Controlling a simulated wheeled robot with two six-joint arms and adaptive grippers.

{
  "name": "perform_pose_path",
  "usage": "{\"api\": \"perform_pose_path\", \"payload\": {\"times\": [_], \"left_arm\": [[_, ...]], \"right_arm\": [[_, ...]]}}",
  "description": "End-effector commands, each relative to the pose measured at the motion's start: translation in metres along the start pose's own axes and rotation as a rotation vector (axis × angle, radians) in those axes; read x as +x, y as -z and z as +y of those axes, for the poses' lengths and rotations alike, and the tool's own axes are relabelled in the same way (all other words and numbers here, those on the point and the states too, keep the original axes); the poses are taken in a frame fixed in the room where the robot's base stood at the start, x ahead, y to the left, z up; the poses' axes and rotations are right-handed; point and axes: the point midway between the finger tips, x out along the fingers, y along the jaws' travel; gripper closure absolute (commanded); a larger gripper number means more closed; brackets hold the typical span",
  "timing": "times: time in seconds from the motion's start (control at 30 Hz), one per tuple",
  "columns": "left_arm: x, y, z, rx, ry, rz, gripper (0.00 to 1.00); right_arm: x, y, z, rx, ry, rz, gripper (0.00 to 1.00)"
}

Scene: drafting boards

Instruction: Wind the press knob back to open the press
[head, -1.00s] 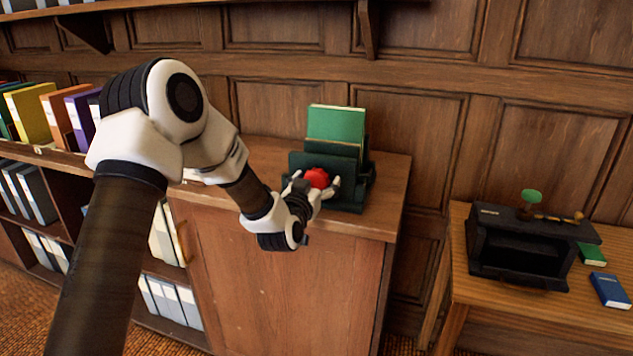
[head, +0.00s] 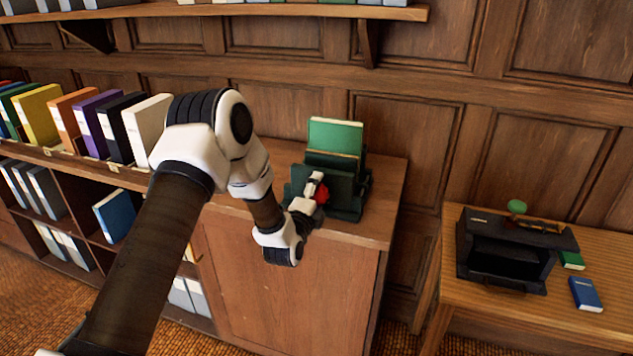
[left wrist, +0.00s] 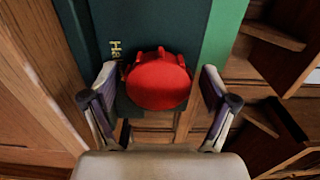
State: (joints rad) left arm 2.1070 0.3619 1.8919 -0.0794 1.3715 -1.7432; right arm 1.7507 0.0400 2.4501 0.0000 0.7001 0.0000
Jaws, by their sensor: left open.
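The press (head: 345,203) is dark green and stands on the wooden cabinet top, with a green book (head: 335,134) upright in it. Its red knob (head: 322,193) is on the front, partly hidden by my left gripper (head: 316,190) in the head view. In the left wrist view the lobed red knob (left wrist: 158,80) sits between the two fingers of my left gripper (left wrist: 158,108). The fingers are open, with a gap on each side of the knob. My right gripper is not in view.
A shelf of coloured binders (head: 92,122) is at left. At right, a low wooden table (head: 470,320) holds a black machine (head: 510,250), a small green book (head: 571,260) and a blue book (head: 586,294). The cabinet top (head: 375,225) is bare around the press.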

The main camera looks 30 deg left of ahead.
Motion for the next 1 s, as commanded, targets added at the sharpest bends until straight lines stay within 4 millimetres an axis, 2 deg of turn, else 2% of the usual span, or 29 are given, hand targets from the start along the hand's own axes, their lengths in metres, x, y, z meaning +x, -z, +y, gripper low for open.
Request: {"api": "perform_pose_path", "payload": {"times": [0.1, 0.13, 0.2, 0.3, 0.47, 0.57, 1.0], "left_arm": [[0.0, 0.0, 0.002, -0.002, 0.0, 0.0, 0.15], [0.0, 0.0, 0.002, -0.002, 0.0, 0.0, 0.18], [0.0, 0.0, 0.002, -0.003, 0.0, 0.0, 0.43], [0.0, 0.0, 0.002, -0.004, 0.0, 0.0, 0.75], [0.0, 0.0, 0.002, -0.009, 0.0, 0.0, 0.75], [0.0, 0.0, 0.005, -0.104, 0.001, 0.0, 0.75], [0.0, 0.0, 0.009, -1.12, 0.001, 0.0, 0.75]], "right_arm": [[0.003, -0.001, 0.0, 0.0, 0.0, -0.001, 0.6], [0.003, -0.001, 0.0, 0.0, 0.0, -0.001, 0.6], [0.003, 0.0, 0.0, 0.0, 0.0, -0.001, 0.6], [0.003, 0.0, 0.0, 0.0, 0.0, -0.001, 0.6], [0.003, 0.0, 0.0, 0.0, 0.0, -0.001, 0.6], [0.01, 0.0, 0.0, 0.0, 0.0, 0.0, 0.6], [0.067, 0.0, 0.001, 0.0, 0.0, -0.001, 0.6]]}}
